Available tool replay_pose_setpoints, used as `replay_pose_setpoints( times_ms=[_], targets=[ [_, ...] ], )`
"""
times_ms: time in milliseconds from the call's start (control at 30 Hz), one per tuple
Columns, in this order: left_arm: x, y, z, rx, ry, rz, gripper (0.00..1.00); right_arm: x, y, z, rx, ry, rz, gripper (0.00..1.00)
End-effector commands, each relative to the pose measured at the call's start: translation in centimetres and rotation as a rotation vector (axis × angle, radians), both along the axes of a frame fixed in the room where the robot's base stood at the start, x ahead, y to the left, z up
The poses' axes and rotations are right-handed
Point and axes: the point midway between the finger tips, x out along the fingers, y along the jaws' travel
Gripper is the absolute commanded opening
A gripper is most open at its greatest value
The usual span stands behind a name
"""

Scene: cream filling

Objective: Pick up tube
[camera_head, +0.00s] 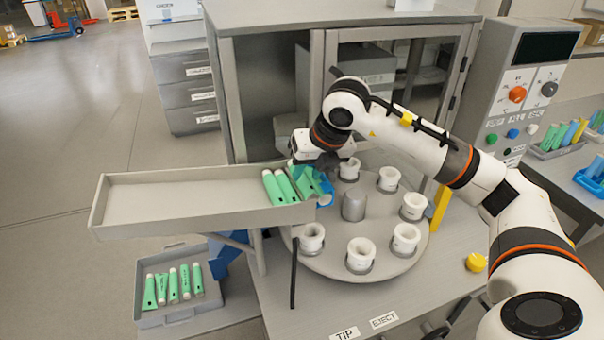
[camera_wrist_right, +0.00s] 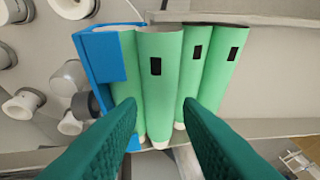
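Several green tubes with white ends lie side by side at the right end of the grey sloped chute (camera_head: 180,198), among them a tube (camera_head: 273,187) at the left of the row. In the right wrist view they fill the upper middle, with one tube (camera_wrist_right: 160,75) straight ahead between the fingers. A blue stop (camera_wrist_right: 101,55) stands beside the leftmost tube there. My right gripper (camera_wrist_right: 160,107) is open, its teal fingers apart and pointing at the tubes. In the head view its wrist hangs over the chute's end and partly hides the tubes. My left gripper is not in view.
A round turntable (camera_head: 383,262) with several white cup holders stands right of the chute. A grey bin (camera_head: 180,313) with several green tubes sits below the chute. A glass-door cabinet (camera_head: 270,22) stands behind, and a control box (camera_head: 515,80) at the right.

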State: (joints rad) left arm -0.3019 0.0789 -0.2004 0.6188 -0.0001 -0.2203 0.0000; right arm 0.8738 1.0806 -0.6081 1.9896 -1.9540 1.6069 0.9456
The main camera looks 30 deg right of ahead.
Motion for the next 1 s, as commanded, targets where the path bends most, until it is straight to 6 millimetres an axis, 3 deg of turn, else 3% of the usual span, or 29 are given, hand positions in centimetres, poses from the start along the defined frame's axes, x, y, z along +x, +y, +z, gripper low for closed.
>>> replay_pose_setpoints(
  times_ms=[33, 200, 433, 600, 1000],
  targets=[
    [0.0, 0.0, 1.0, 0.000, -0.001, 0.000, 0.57, 0.3, 0.0, -0.4, 0.001, 0.006, 0.000, 0.32],
    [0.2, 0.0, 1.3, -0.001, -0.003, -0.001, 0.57, 1.0, 0.1, -2.2, -0.002, 0.006, -0.001, 0.32],
    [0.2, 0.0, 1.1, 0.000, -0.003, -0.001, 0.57, 0.9, 0.0, -2.8, -0.006, 0.013, -0.003, 0.32],
    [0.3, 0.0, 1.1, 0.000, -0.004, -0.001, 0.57, 0.9, -0.1, -2.9, -0.008, 0.014, -0.006, 0.05],
    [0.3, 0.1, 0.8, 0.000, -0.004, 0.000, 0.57, 1.0, -0.2, -2.3, -0.009, 0.013, -0.007, 0.05]
  ],
)
